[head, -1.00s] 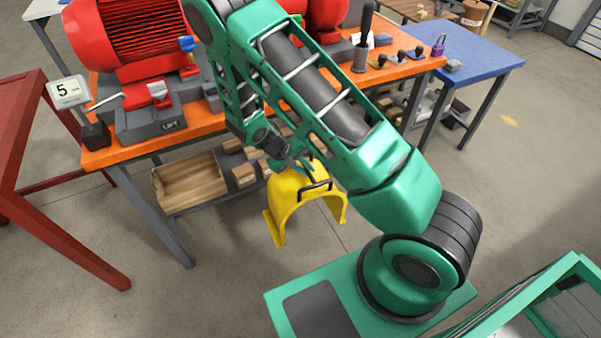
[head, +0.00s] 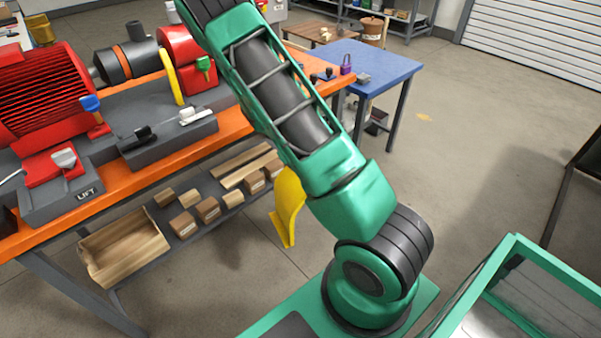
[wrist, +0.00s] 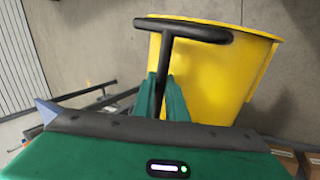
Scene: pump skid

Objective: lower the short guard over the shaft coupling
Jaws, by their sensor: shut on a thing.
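The yellow guard (head: 288,208) hangs off the floor beside the bench, right of its lower shelf in the head view. My arm hides most of it there. In the wrist view the curved guard (wrist: 225,75) fills the upper right, with its black bar handle (wrist: 190,31) in front. My gripper (wrist: 163,92) is shut on this handle; the head view hides the gripper behind my arm. The shaft coupling appears to be the dark cylinders with an orange band (head: 121,58), between the red motor (head: 45,95) and the red pump housing (head: 184,50). It looks uncovered from above.
The orange bench (head: 150,180) carries the skid, with a thin upright yellow piece (head: 172,77) by the coupling and blue (head: 90,103) and green (head: 204,65) handles. A wooden tray (head: 125,250) and several blocks lie below. A blue table (head: 375,62) stands behind.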

